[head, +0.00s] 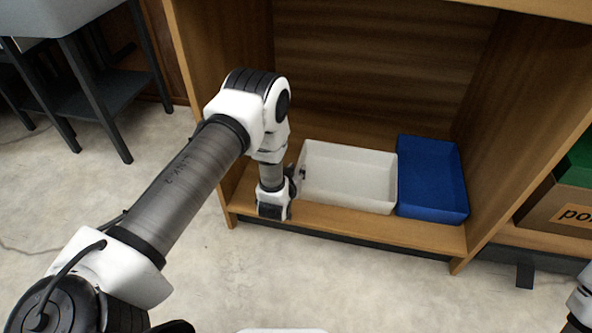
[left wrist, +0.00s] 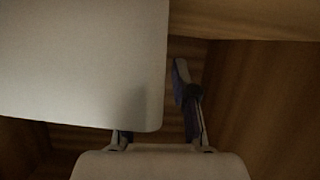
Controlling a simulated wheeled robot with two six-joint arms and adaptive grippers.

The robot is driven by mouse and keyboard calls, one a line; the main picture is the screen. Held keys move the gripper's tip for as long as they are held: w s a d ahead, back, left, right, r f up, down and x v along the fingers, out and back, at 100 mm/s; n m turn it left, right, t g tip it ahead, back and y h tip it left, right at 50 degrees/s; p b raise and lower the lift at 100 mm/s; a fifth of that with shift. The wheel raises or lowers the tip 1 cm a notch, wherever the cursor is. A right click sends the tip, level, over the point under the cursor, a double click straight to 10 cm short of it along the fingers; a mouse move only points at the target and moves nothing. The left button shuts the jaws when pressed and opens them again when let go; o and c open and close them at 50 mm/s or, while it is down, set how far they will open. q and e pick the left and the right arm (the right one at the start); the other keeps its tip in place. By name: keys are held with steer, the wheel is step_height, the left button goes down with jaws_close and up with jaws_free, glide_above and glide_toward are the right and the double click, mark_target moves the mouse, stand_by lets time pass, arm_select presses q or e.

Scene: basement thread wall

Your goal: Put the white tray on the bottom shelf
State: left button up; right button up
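The white tray (head: 347,178) sits on the bottom shelf (head: 350,229) of the wooden unit, left of the blue tray. My left gripper (head: 297,178) is low at the tray's left end, and a small dark fingertip shows just inside that end. In the left wrist view the white tray (left wrist: 75,65) fills the upper left and hides most of one finger. The other finger of my left gripper (left wrist: 153,95) stands apart from it, to the right of the tray's edge. The fingers are spread. My right gripper's fingers are not seen; only part of that arm shows at the lower right.
A blue tray (head: 432,178) lies beside the white tray on the right. A cardboard box (head: 558,207) with a green item on it stands in the right bay. The unit's left side panel (head: 205,80) rises near my left arm. A dark-legged stand (head: 95,90) is at upper left.

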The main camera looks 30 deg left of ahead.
arm_select(q)
steer(key=v, duration=1.2)
